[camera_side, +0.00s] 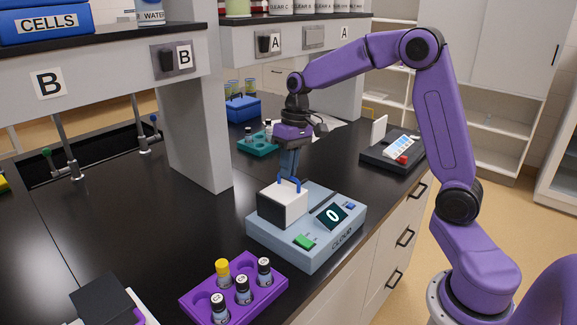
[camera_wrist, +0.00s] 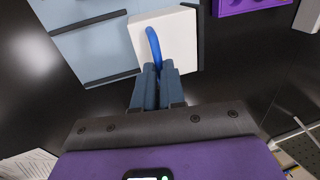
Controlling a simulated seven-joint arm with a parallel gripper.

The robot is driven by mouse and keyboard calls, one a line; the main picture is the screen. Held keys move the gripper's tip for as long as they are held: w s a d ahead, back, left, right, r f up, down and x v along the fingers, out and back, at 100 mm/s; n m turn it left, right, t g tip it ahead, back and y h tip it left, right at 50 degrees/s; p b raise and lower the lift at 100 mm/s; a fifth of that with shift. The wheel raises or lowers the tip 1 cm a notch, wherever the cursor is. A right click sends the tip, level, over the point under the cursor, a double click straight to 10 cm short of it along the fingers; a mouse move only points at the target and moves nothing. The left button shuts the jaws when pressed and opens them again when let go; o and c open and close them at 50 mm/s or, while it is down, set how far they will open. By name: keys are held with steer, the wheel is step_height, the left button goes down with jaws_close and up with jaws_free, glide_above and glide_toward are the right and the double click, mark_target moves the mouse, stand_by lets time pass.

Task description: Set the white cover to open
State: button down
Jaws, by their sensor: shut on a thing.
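The white cover (camera_side: 284,205) is a box with a blue handle (camera_side: 290,183) on top. It sits over the left part of a light blue device (camera_side: 318,246) with a dark display reading 0. My gripper (camera_side: 289,174) comes down from above and is shut on the handle. In the wrist view the white cover (camera_wrist: 184,32) lies under the gripper (camera_wrist: 157,72), whose fingers close on one end of the blue handle (camera_wrist: 154,45). The cover looks level on the device; I cannot tell if there is a gap under it. What is inside the cover is hidden.
A purple rack (camera_side: 232,291) with several vials stands in front of the device. A teal rack (camera_side: 258,145) and a blue box (camera_side: 242,107) stand behind. A dark instrument (camera_side: 392,150) is at the back right. A shelf post (camera_side: 193,125) rises at the left. The bench left of the device is clear.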

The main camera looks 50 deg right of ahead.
steer(key=d, duration=0.9)
steer(key=shift+d, duration=0.25)
steer(key=shift+w+r, duration=0.1)
steer(key=c, duration=1.2)
jaws_free()
steer(key=d+r, duration=0.3)
steer(key=r, duration=1.4)
steer(key=shift+d, duration=0.2)
steer(key=shift+a, duration=0.1)
